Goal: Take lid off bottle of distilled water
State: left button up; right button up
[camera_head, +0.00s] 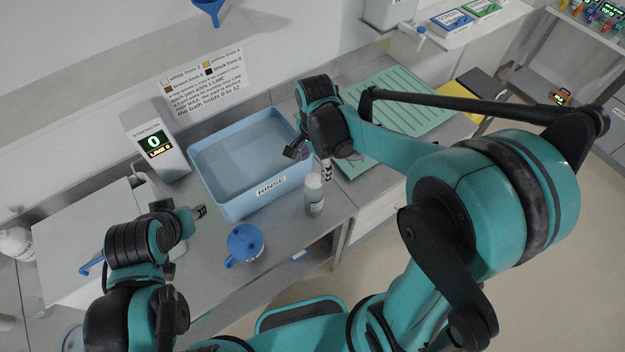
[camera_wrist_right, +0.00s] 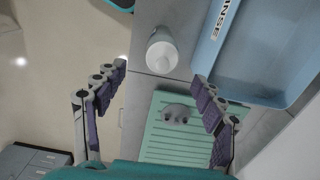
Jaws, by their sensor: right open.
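The bottle of distilled water (camera_head: 314,198) is a pale, clear-white bottle with a white lid (camera_head: 313,180). It stands upright on the grey counter at the front right corner of the blue rinse tub. The right wrist view shows the bottle (camera_wrist_right: 162,52) from above, its lid facing up between and beyond the fingertips. My right gripper (camera_head: 312,160) hangs above and behind the bottle; it is open and empty (camera_wrist_right: 160,75), apart from the bottle. My left gripper (camera_head: 203,211) is near the tub's left front; its opening cannot be made out.
The rinse tub (camera_head: 205,185) stands behind the bottle. A strength display (camera_head: 155,145) stands behind.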

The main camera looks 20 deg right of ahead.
aim_at(314, 175)
jog(key=f, duration=0.5)
jog(key=shift+w+a+f, duration=0.1)
jog(key=shift+w+f, duration=0.1)
jog(key=shift+f, duration=0.15)
jog(key=shift+c, duration=0.3)
jog(key=c, duration=0.8)
